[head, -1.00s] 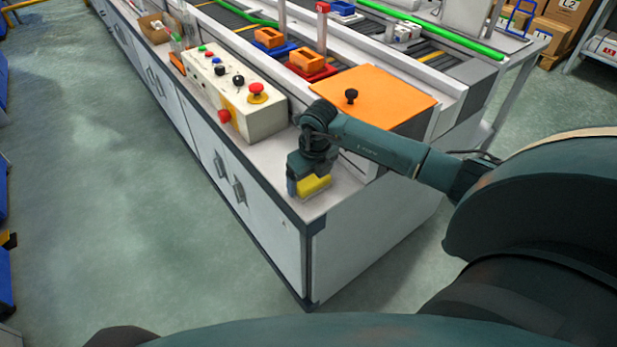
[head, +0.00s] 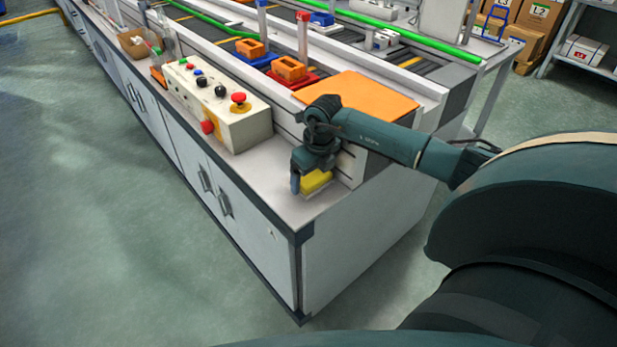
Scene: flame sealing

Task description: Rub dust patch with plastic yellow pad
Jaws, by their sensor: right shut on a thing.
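My right gripper (head: 308,182) is shut on the yellow pad (head: 317,181), low over the near end of the white bench top (head: 262,170). The pad shows as a small yellow block below the wrist, partly hidden by the gripper. It looks at or just above the surface; I cannot tell whether it touches. I cannot clearly make out a dust patch; the gripper and pad cover part of the bench top there. My left gripper is not in view.
A control box (head: 222,105) with a red mushroom button stands left of the gripper. An orange-topped box (head: 365,92) is close behind my right arm. Orange blocks (head: 288,69) sit farther back by the conveyor. The bench's front edge and corner are close by.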

